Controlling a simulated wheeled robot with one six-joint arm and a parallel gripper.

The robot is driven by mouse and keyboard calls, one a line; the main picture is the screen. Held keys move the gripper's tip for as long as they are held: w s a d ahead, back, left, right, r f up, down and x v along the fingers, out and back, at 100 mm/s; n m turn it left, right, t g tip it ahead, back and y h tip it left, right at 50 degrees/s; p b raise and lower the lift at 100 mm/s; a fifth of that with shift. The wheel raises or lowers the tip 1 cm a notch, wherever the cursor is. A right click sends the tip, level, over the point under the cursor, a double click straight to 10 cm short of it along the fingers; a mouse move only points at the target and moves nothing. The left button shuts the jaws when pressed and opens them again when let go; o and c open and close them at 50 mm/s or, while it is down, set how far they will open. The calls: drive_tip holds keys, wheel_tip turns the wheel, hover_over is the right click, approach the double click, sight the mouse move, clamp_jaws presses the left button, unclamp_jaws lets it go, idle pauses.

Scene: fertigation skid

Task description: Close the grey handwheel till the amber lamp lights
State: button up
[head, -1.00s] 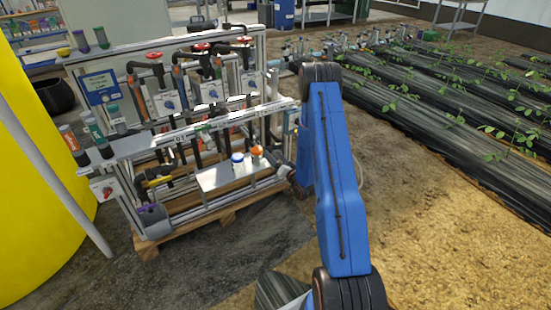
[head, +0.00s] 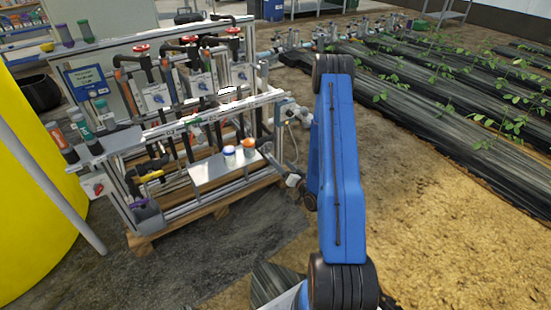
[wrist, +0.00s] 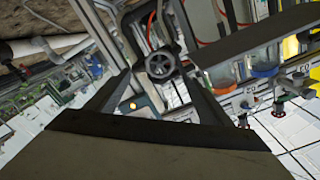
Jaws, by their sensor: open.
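A dark grey handwheel (wrist: 160,65) with spokes shows in the wrist view, ahead of my open gripper (wrist: 160,76). It appears in the gap between the two fingertips, and I see no finger gripping it; how far off it is I cannot tell. A small amber spot (wrist: 133,105), possibly the lamp, shows below and left of the wheel; whether it is lit I cannot tell. In the head view I cannot make out the grey handwheel, the lamp or my gripper; my blue arm covers the area at the right end of the skid.
The skid (head: 200,120) carries several red handwheels (head: 140,49) on dark pipes. A shelf (head: 212,172) holds a blue-capped jar (head: 229,156) and an orange-capped jar (head: 249,148). A yellow tank (head: 30,180) stands left. Bare floor (head: 240,255) lies in front; plant beds (head: 450,110) are right.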

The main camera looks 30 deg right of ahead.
drive_tip(key=shift+s, duration=2.35)
drive_tip(key=shift+d, duration=0.1)
drive_tip(key=shift+w, duration=0.1)
drive_tip(key=w+a+r+n+g, duration=0.2)
drive_tip(key=w+r+n+g, duration=0.1)
drive_tip(key=w+r, duration=0.25)
drive_tip(key=s+a+r+n+g+h, duration=0.1)
drive_tip(key=s+a+r+g, duration=0.15)
drive_tip(key=r, duration=0.65)
drive_tip(key=s+a+r+n+g+h, duration=0.1)
drive_tip(key=s+a+r+g, duration=0.15)
drive_tip(key=r, duration=0.55)
drive_tip(key=s+a+r+g, duration=0.1)
drive_tip(key=s+a+r, duration=0.3)
drive_tip(key=s, duration=0.7)
drive_tip(key=s+a+r+n+g+y, duration=0.1)
drive_tip(key=s+a+r, duration=0.4)
drive_tip(key=s, duration=0.6)
drive_tip(key=s+a+r+g, duration=0.3)
drive_tip(key=s+a+r, duration=0.2)
drive_tip(key=s, duration=0.6)
drive_tip(key=shift+s+a+n, duration=0.3)
drive_tip(key=shift+s+a, duration=0.05)
drive_tip(key=shift+a, duration=0.55)
drive_tip(key=shift+w, duration=0.1)
